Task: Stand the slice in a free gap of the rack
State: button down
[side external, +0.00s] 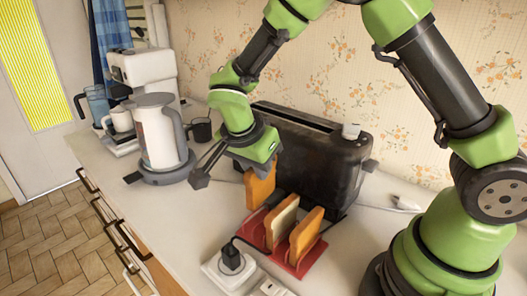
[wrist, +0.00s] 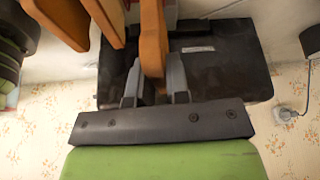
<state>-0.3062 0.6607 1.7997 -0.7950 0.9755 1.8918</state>
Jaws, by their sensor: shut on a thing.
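My gripper (side external: 252,168) is shut on an orange-brown slice (side external: 260,188), which hangs upright below it in front of the black toaster. In the wrist view the slice (wrist: 153,45) stands between the two grey fingers (wrist: 154,88). The red rack (side external: 311,261) sits on the counter just nearer the camera. It holds a pale-faced slice (side external: 282,224) and an orange slice (side external: 306,236), both upright. The held slice is at the rack's far end. I cannot tell whether its lower edge is in a gap or above it.
The black toaster (side external: 318,150) stands close behind the held slice. A white socket block (side external: 225,270) with a black plug lies left of the rack. The counter's front left is clear.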

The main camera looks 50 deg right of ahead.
aim_at(257, 186)
jog(key=shift+a+f+m, duration=0.15)
jog(key=shift+f+m, duration=0.1)
jog(key=shift+m, duration=0.45)
jog(key=shift+f, duration=2.05)
jog(key=c, duration=1)
grip_release()
